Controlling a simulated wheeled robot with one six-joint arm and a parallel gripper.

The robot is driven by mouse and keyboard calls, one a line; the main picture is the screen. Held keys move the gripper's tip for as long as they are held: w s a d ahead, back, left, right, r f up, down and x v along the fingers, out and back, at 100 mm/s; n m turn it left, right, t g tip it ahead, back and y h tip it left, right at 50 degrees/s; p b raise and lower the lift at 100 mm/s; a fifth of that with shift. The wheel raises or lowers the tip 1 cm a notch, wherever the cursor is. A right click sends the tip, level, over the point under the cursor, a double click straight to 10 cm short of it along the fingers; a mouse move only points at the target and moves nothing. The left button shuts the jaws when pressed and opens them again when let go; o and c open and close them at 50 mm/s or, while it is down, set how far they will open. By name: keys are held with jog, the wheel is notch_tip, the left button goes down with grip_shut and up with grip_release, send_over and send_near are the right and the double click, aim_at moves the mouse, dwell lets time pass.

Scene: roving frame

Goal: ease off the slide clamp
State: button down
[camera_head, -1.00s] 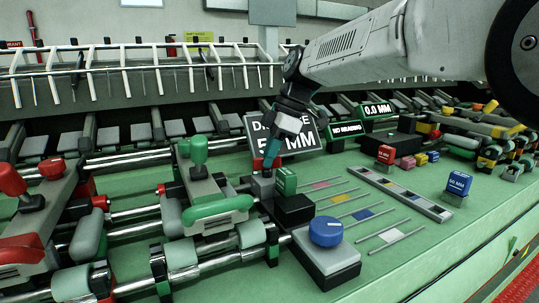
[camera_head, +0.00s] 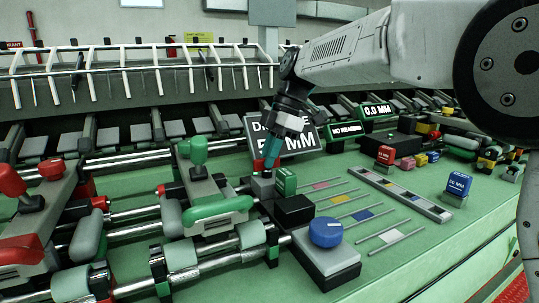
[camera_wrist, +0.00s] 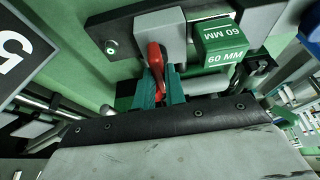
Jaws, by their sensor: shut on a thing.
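The slide clamp appears as a grey block (camera_head: 262,186) on the carriage rail, with a small red lever (camera_head: 258,166) standing on it. In the wrist view the red lever (camera_wrist: 156,62) rises between my teal fingertips. My gripper (camera_head: 268,164) is shut on this lever; it also shows in the wrist view (camera_wrist: 158,90). The fingers hide the lever's lower part. A green block marked 60 MM (camera_head: 286,181) sits just right of the clamp, and its label shows in the wrist view (camera_wrist: 222,42).
A blue knob (camera_head: 326,231) on a grey box stands at the front right. A green-handled carriage (camera_head: 215,207) lies close on the left. A display sign (camera_head: 296,142) stands behind my gripper. Marked gauge strips (camera_head: 362,214) lie flat on the green bench to the right.

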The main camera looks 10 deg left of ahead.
jog(key=c, duration=1.5)
grip_release()
jog(key=shift+w+d, duration=0.2)
jog(key=shift+o, duration=0.2)
jog(key=shift+s+a, duration=0.1)
jog(key=v, duration=0.7)
jog(key=shift+r, duration=0.35)
